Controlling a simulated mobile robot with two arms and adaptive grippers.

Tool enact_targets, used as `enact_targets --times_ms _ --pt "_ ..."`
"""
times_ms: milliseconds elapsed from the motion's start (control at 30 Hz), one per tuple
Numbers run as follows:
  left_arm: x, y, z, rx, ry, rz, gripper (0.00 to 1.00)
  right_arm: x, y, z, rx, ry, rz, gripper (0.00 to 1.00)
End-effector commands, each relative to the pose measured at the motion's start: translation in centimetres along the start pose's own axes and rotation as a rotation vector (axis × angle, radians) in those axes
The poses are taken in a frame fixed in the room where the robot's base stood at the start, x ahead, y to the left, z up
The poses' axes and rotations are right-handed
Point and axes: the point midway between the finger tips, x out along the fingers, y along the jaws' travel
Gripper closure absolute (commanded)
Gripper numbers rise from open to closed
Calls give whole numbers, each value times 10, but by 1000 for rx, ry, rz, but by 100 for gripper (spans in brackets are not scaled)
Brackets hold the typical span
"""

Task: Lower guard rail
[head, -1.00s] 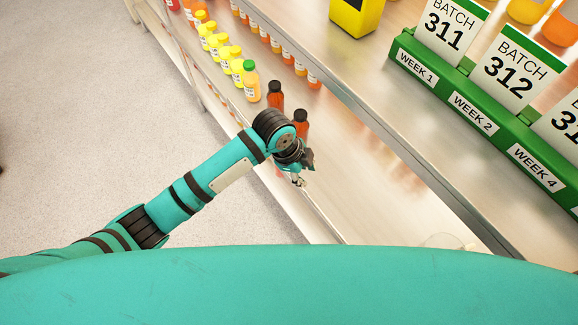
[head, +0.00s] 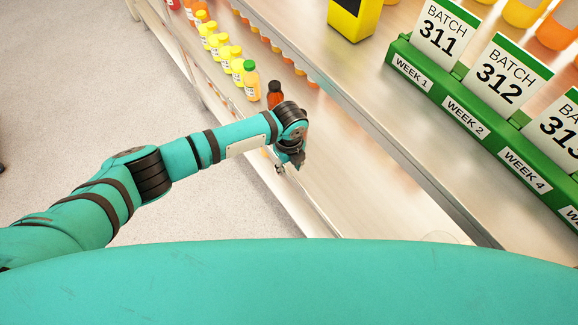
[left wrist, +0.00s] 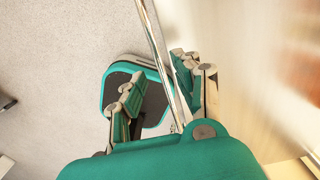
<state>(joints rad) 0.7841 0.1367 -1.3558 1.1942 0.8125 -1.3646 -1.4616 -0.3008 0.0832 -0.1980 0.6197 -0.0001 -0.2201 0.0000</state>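The guard rail (left wrist: 157,40) is a thin shiny metal bar. In the left wrist view it runs from the top edge down between the two fingers of my left gripper (left wrist: 160,88). The fingers are apart, one on each side of the bar, and I see no clear contact. In the head view the left gripper (head: 289,167) is at the front edge of the lower shelf (head: 350,185), pointing down. The rail is hard to make out there, and my arm hides part of that edge. My right gripper is in neither view.
A row of yellow and orange bottles (head: 237,70) stands along the lower shelf, with a dark red bottle (head: 275,95) close behind my wrist. A green label holder (head: 470,120) with batch cards is on the upper shelf. Pale floor (head: 80,90) is clear at left.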

Motion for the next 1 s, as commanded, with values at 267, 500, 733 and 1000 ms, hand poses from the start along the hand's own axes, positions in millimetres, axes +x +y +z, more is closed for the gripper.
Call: enact_targets --times_ms 267,500,733,1000 --pt "23 0 0 0 0 0 68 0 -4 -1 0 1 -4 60" --pt "23 0 0 0 0 0 68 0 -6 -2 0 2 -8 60" --pt "23 0 0 -1 0 0 95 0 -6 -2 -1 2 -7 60" --pt "23 0 0 -1 0 0 100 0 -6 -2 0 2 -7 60"
